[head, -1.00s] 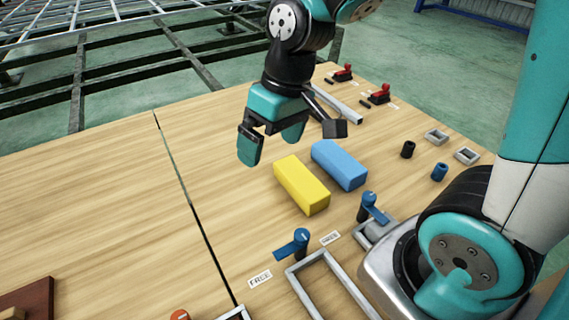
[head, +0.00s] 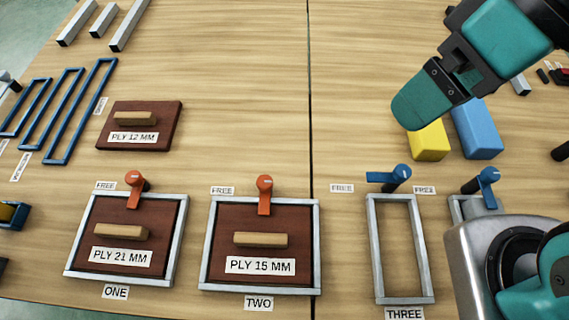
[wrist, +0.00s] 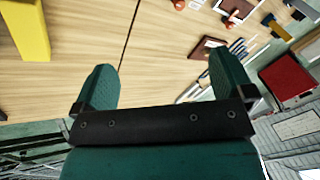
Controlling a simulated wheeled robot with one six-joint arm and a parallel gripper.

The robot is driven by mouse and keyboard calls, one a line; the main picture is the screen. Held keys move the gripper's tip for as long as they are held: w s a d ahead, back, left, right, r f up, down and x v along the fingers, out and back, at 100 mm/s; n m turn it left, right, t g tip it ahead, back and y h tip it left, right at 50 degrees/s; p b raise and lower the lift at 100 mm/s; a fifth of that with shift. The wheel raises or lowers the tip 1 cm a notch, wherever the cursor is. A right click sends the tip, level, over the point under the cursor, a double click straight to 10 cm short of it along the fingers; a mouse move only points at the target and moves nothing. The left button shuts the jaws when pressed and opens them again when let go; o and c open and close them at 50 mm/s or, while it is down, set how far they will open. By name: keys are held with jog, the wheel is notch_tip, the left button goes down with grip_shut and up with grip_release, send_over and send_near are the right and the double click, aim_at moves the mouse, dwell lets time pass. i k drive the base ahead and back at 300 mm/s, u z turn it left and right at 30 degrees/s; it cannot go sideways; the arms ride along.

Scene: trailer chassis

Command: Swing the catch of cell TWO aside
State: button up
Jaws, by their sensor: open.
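Cell TWO is a grey frame (head: 318,250) around a brown panel (head: 265,215) marked PLY 15 MM, with a wooden handle bar. Its orange catch (head: 264,195) pivots at the frame's top edge and points down, its arm lapping over the panel. A FREE label (head: 222,190) lies to the left of the catch. My gripper (head: 440,95) is at the upper right in the head view, well away from the catch, over or near the yellow block. In the wrist view its fingers (wrist: 162,70) are apart with nothing between them.
Cell ONE's orange catch (head: 134,190) also points down over its panel. Cell THREE (head: 375,250) is empty, its blue catch (head: 390,176) turned left. Yellow (head: 430,143) and blue (head: 478,130) blocks stand beneath my arm. A PLY 12 MM panel (head: 165,120) lies at left. Table behind cell TWO is clear.

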aim_at(264, 183)
jog(key=z, duration=0.5)
jog(key=k, duration=1.2)
jog(key=u, duration=0.25)
jog(key=i, duration=0.75)
jog(key=u, duration=0.3)
